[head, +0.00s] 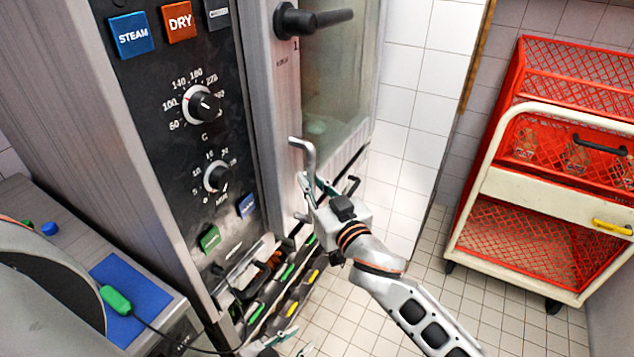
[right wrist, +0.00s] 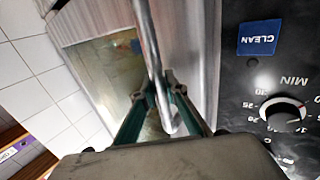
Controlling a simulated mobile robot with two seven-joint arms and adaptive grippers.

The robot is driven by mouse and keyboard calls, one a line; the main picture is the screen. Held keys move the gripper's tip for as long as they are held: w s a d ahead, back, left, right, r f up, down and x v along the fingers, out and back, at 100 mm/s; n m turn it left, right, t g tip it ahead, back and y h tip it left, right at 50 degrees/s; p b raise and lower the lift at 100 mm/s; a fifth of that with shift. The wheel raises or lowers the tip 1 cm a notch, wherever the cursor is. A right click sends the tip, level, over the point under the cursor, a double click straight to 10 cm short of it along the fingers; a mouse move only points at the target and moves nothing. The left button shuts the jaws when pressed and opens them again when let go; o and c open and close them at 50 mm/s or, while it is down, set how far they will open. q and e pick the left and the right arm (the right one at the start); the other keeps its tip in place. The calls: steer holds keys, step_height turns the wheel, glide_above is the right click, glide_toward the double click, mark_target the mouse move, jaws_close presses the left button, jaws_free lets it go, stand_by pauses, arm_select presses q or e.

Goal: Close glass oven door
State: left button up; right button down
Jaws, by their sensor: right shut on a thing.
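The glass oven door (head: 338,75) stands to the right of the oven's control panel (head: 190,110) in the head view. A bent silver handle (head: 309,155) is at its lower left. My right gripper (head: 313,190) is shut on this handle; in the right wrist view the metal bar (right wrist: 150,45) runs between the fingers (right wrist: 164,100). The door's glass (right wrist: 105,70) also shows there. I cannot tell whether the door is fully closed. My left gripper (head: 290,343) is at the bottom edge of the head view, partly cut off; its opening is unclear.
A red and cream crate cart (head: 545,180) stands on the right on tiled floor. Several green- and yellow-handled tools (head: 285,285) sit below the oven front. A black handle (head: 315,20) sticks out near the door's top. Open floor (head: 440,255) lies between oven and cart.

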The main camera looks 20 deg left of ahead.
steer(key=shift+s+a+r, duration=0.25)
steer(key=shift+a, duration=0.05)
steer(key=c, duration=2.4)
jaws_free()
steer(key=shift+c, duration=0.2)
steer(key=o, duration=0.4)
steer(key=shift+a, duration=0.2)
steer(key=shift+w+a+f, duration=0.1)
steer(key=shift+a+f, duration=0.05)
steer(key=v, duration=1.2)
steer(key=shift+w, duration=0.1)
